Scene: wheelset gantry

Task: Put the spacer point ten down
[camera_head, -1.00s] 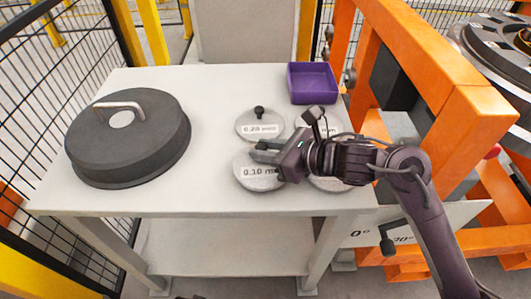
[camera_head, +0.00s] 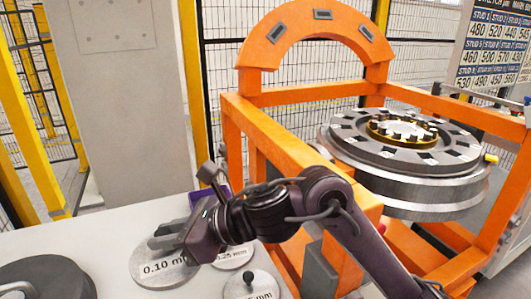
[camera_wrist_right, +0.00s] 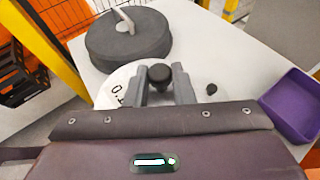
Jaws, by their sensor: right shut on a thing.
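The spacer marked 0.10 mm (camera_head: 148,274) is a grey disc at the lower left of the head view. It also shows in the right wrist view (camera_wrist_right: 118,84), with a black knob (camera_wrist_right: 159,73) on top. My right gripper (camera_head: 165,237) is above the disc. In the wrist view its two fingers (camera_wrist_right: 162,90) are closed on the sides of the knob. Whether the disc touches the table or hangs just above it, I cannot tell. My left gripper is not in view.
Other spacer discs (camera_head: 233,262) lie right of it on the pale table (camera_head: 95,236). An orange gantry (camera_head: 262,125) with a wheelset (camera_head: 400,180) is at the right.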

